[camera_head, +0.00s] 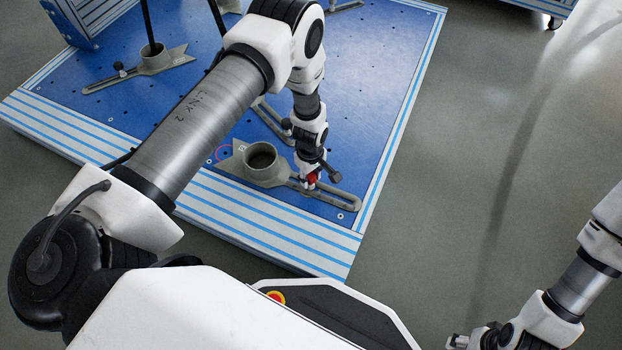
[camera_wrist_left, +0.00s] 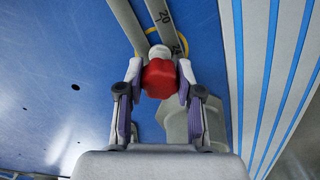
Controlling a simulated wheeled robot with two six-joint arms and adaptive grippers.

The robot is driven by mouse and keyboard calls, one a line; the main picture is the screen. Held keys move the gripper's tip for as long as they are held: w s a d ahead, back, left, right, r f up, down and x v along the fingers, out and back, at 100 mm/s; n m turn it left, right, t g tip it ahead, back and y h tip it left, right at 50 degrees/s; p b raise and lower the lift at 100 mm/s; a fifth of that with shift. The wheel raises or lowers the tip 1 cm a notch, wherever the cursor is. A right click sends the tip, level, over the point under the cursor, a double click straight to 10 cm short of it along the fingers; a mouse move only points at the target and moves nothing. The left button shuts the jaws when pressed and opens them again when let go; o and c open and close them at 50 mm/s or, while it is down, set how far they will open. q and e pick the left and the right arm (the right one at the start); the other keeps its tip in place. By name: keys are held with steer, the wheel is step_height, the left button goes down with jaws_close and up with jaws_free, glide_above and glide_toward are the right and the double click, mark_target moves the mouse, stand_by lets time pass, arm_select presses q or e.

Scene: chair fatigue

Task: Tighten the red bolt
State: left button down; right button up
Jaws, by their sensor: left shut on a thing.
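The red bolt (camera_head: 312,179) sits on the slotted arm of a grey-green clamp bracket (camera_head: 330,197) near the front right corner of the blue platform. In the left wrist view the red bolt head (camera_wrist_left: 159,78) is between the two fingers of my left gripper (camera_wrist_left: 158,88), which is shut on it from both sides. In the head view my left gripper (camera_head: 311,176) points down at the bolt and is small, partly hidden by the wrist. My right gripper (camera_head: 462,341) is at the bottom edge, away from the platform; its fingers are too unclear to judge.
The blue platform (camera_head: 385,80) has white and blue striped edges. The bracket's round cup (camera_head: 262,156) stands left of the bolt, with another bracket (camera_head: 155,60) at the upper left. Dark poles rise at the back. The grey floor (camera_head: 480,130) to the right is clear.

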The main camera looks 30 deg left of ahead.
arm_select(q)
steer(key=shift+m, duration=2)
steer(key=shift+p, duration=0.3)
steer(key=shift+m, duration=2)
